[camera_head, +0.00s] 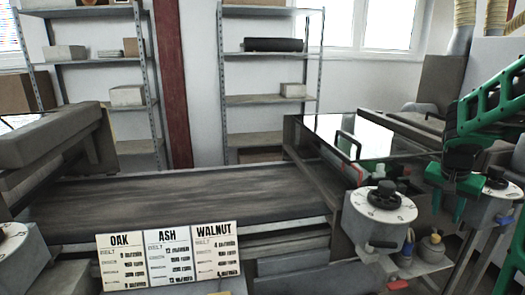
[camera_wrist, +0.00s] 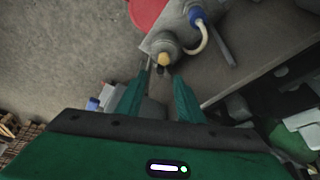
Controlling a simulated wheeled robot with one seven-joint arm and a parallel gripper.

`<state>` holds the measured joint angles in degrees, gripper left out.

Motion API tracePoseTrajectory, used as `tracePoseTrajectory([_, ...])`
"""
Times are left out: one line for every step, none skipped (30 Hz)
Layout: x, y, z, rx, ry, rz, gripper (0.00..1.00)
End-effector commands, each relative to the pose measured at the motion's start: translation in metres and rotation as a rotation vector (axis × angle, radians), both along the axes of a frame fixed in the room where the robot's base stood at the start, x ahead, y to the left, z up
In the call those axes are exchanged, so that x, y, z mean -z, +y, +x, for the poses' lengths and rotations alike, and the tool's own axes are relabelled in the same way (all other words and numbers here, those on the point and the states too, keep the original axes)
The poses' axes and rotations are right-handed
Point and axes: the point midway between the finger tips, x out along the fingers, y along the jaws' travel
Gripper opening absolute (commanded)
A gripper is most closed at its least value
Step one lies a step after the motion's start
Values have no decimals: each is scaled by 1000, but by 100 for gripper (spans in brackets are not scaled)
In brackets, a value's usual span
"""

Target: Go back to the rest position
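My gripper (camera_head: 448,205) is on the green arm at the right of the head view, pointing down. It hangs in the air beside the round white dial (camera_head: 384,202) and above the small fittings on the machine's side. In the wrist view, the two green fingers of my gripper (camera_wrist: 162,82) stand apart with nothing between them. A grey fitting with a yellow tip (camera_wrist: 164,58) and a blue-collared hose (camera_wrist: 197,18) show beyond the fingertips.
A dark conveyor belt (camera_head: 170,203) runs across the middle. Three cards, oak (camera_head: 122,262), ash (camera_head: 170,258) and walnut (camera_head: 216,250), stand at its front. A glass-topped machine (camera_head: 375,135) is at the right. Metal shelves (camera_head: 262,100) stand behind. The wrist view shows bare floor (camera_wrist: 60,50) at left.

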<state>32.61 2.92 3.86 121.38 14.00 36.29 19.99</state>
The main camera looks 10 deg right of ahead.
Motion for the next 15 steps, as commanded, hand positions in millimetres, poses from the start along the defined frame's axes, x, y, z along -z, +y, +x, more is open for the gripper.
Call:
tracePoseTrajectory([-4, 13, -13, -24, 16, 6, 34])
tracePoseTrajectory([-6, 21, -22, -39, 28, 12, 34])
tracePoseTrajectory([-8, 32, -36, -64, 45, 22, 34])
tracePoseTrajectory([-9, 41, -47, -81, 60, 32, 34])
tracePoseTrajectory([-10, 51, -59, -102, 74, 42, 34])
tracePoseTrajectory([-11, 63, -74, -129, 93, 57, 34])
tracePoseTrajectory([-11, 72, -86, -149, 106, 70, 34])
tracePoseTrajectory([-11, 81, -97, -170, 119, 82, 34])
tracePoseTrajectory([-10, 92, -113, -197, 136, 99, 34])
tracePoseTrajectory([-9, 101, -125, -219, 147, 113, 34])
tracePoseTrajectory([-8, 110, -137, -240, 159, 128, 34])
tracePoseTrajectory([-6, 121, -152, -269, 173, 147, 34])
tracePoseTrajectory([-5, 129, -163, -291, 182, 162, 34])
tracePoseTrajectory([-3, 137, -174, -312, 192, 178, 34])
tracePoseTrajectory([0, 146, -187, -339, 204, 196, 34])
